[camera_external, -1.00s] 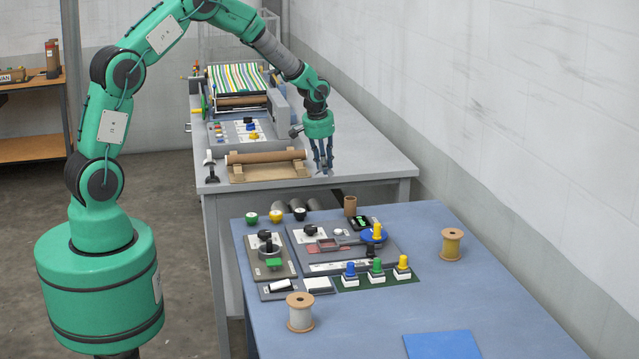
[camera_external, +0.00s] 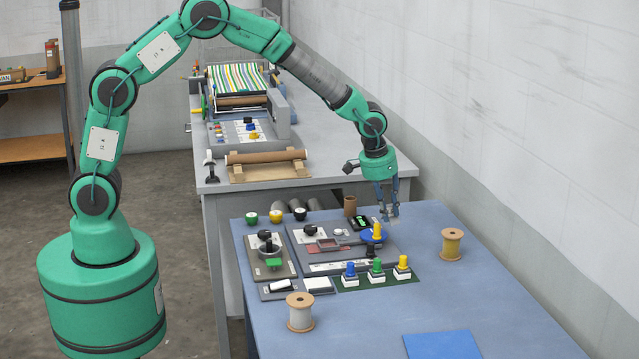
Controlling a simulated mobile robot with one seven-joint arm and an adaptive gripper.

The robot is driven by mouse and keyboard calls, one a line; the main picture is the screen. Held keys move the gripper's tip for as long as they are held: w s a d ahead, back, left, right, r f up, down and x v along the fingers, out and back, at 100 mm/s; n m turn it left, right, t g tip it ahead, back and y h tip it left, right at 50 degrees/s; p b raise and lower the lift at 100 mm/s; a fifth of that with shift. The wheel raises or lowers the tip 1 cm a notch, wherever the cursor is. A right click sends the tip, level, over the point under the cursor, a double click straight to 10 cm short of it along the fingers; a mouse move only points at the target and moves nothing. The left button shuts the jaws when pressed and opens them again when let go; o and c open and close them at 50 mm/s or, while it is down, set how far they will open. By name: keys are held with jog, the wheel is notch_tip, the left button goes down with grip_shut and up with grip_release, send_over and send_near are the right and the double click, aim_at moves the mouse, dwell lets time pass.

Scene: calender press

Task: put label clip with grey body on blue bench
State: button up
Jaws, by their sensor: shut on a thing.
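My gripper (camera_external: 389,209) is over the far part of the blue bench (camera_external: 500,305), pointing down. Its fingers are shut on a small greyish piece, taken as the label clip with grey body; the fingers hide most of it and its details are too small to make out. The fingertips are close to the bench top, right of the brown cardboard tube (camera_external: 350,206) and behind the yellow-topped knob (camera_external: 377,231). I cannot tell whether the piece touches the bench.
A control panel (camera_external: 310,236) with knobs and buttons fills the bench's left part. A wooden spool (camera_external: 451,243) stands at right, a white-wound spool (camera_external: 300,311) in front. A blue sheet (camera_external: 441,345) lies at the front edge. The grey table (camera_external: 335,130) with the press stands behind.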

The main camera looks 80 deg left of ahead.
jog(key=s+d+m+b, duration=0.1)
jog(key=s+d+m, duration=0.1)
jog(key=d, duration=1.9)
jog(key=shift+s+d+f+m+h+b, duration=0.15)
jog(key=shift+f+m+h+b, duration=0.25)
jog(key=shift+m, duration=0.4)
jog(key=shift+s+b+x, duration=0.15)
jog(key=shift+s+x, duration=0.05)
jog(key=shift+x, duration=0.6)
jog(key=shift+s+b+x, duration=0.1)
jog(key=shift+s+x, duration=0.1)
jog(key=shift+x, duration=0.6)
jog(key=shift+s+b+x, duration=0.15)
jog(key=shift+s+x, duration=0.05)
jog(key=shift+x, duration=0.65)
jog(key=shift+f, duration=0.1)
jog(key=shift+s+b+x, duration=0.15)
jog(key=shift+s+x, duration=0.05)
jog(key=shift+x, duration=0.6)
jog(key=shift+s+b+x, duration=0.2)
jog(key=shift+x, duration=0.65)
jog(key=shift+s+b+x, duration=0.15)
jog(key=shift+s+x, duration=0.05)
jog(key=shift+x, duration=0.6)
jog(key=shift+f, duration=0.35)
jog(key=o, duration=0.9)
jog(key=shift+o, duration=0.2)
jog(key=shift+r, duration=0.2)
